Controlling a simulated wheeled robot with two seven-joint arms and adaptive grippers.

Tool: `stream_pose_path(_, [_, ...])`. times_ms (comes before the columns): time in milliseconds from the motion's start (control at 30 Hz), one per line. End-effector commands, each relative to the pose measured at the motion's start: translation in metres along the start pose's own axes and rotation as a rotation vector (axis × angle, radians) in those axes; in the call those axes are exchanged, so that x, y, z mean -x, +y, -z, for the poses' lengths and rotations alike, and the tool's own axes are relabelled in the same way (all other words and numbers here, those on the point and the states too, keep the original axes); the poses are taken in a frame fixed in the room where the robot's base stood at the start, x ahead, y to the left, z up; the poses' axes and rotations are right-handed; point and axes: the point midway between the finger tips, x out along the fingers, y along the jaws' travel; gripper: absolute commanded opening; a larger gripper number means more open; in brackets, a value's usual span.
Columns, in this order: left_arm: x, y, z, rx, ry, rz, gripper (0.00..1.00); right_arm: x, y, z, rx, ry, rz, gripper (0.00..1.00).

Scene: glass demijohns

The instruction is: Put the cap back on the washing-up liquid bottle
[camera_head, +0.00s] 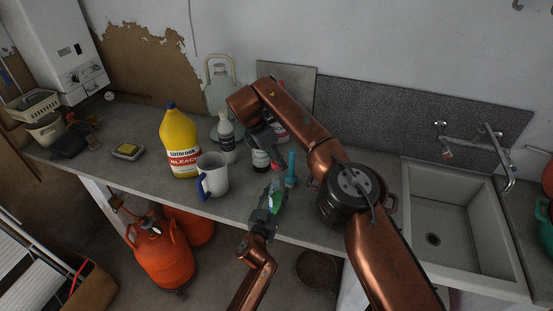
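The washing-up liquid bottle (276,194) is clear with green liquid and stands out over the counter's front edge, leaning slightly. My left gripper (268,208) comes up from below and is closed around its lower part. A small reddish patch shows at the bottle's top; I cannot tell whether it is the cap. My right arm reaches over the counter and bends back, with its dark gripper (266,138) behind and above the bottle, near several dark-labelled bottles. Its fingertips are too small and dark to tell if they hold anything. The cap is not clearly seen.
A white mug with blue handle (214,176), a yellow bleach bottle (180,142), a white bottle (226,132) and a glass demijohn (219,88) stand left of the grippers. A teal upright object (291,168) is close right of the bottle. The sink (455,220) is at right.

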Motion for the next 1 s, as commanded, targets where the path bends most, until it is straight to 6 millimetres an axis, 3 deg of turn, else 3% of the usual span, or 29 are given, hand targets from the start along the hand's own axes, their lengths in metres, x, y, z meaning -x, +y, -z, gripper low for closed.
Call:
stream_pose_path(300, [0.0, 0.0, -0.001, 0.0, -0.001, 0.0, 0.0, 0.035, 0.001, -0.014, -0.001, -0.001, -0.001, 0.44])
stream_pose_path(633, [0.0, 0.0, -0.001, 0.0, -0.001, 0.0, 0.0, 0.041, 0.0, -0.017, 0.0, 0.0, 0.0, 0.44])
stream_pose_path(1000, [0.0, 0.0, -0.001, 0.0, -0.001, 0.0, 0.0, 0.041, 0.001, -0.017, 0.0, 0.0, 0.0, 0.64])
